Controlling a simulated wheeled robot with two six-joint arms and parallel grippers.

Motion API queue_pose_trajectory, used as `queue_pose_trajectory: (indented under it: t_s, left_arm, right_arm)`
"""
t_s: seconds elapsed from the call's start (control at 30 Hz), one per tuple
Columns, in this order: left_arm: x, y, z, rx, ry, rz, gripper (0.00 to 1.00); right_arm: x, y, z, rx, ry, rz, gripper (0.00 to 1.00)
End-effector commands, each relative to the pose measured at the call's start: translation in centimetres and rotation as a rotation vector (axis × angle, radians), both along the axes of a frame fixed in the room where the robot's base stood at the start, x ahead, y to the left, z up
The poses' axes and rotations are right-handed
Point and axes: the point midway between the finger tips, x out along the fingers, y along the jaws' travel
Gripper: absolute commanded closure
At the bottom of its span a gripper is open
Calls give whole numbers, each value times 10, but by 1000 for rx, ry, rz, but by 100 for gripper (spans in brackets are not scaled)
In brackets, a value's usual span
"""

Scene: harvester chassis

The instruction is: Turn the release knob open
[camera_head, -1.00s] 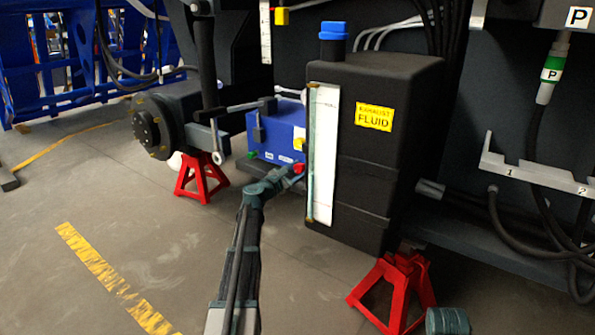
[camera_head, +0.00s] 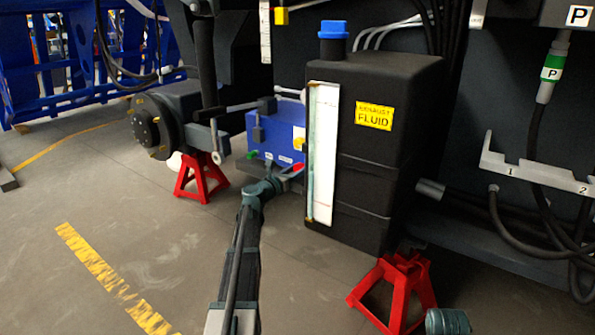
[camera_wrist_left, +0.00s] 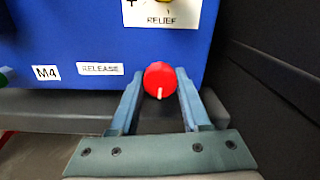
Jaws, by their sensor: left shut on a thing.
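The release knob (camera_wrist_left: 160,79) is round and red, with a pale mark that points almost straight down in the left wrist view. It sits at the lower edge of a blue box (camera_head: 283,128), right of a "RELEASE" label (camera_wrist_left: 100,69). In the head view the knob (camera_head: 298,167) is a small red patch, partly covered by my fingers. My left gripper (camera_wrist_left: 160,88) is shut on the knob, with one finger on each side. It also shows in the head view (camera_head: 292,174).
A black exhaust fluid tank (camera_head: 402,120) with a pale gauge strip (camera_head: 322,150) stands close right of the knob. Red stands (camera_head: 203,180) and (camera_head: 398,290) are on the floor. Open floor lies to the left.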

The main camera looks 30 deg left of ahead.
Motion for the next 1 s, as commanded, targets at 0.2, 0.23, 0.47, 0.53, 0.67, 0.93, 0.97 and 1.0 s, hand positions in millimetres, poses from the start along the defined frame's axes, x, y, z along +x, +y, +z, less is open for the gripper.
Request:
queue_pose_trajectory:
  t_s: [0.2, 0.23, 0.47, 0.53, 0.67, 0.93, 0.97, 1.0]
  left_arm:
    - [-2, -1, -1, -21, 3, -1, 100]
    - [-2, -1, -1, -22, 3, -1, 100]
    - [-2, -1, -1, -22, 3, -2, 100]
    - [-2, -1, -1, -22, 3, -2, 100]
    - [-2, -1, -1, -22, 3, -2, 34]
    - [-1, -1, 0, -22, 2, -1, 24]
    - [-1, -1, 0, -23, 2, -1, 24]
    - [-1, -1, 0, -23, 2, -1, 24]
  right_arm:
    - [0, 0, 0, 0, 0, 0, 50]
    - [0, 0, -1, 0, 0, 0, 50]
    - [0, 0, 0, 0, 0, 0, 50]
    - [0, 0, 0, 0, 0, 0, 50]
    - [0, 0, 0, 0, 0, 0, 50]
    - [0, 0, 0, 0, 0, 0, 50]
    - [0, 0, 0, 0, 0, 0, 50]
    - [0, 0, 0, 0, 0, 0, 50]
